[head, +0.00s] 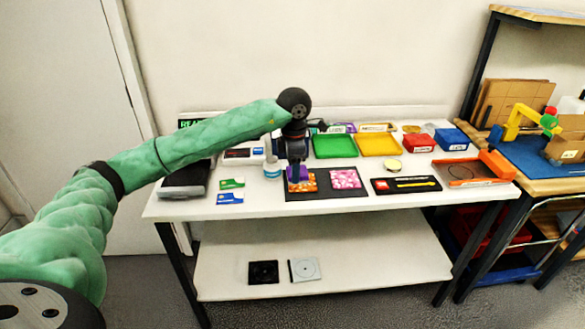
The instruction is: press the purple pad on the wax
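My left gripper (297,161) points down over the white table and is shut on a small purple pad (298,173). The pad is at the back of an orange patterned square (303,186) on a black mat (325,191); I cannot tell whether they touch. A pink patterned square (345,178) lies beside it on the mat. A round tin with a pale yellow top (393,165) stands behind and right of the mat. I cannot tell which of these is the wax. My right gripper is not in view.
Small cards (230,198) lie left of the mat. A black case (406,185) and an orange-edged tray (470,172) are at right.

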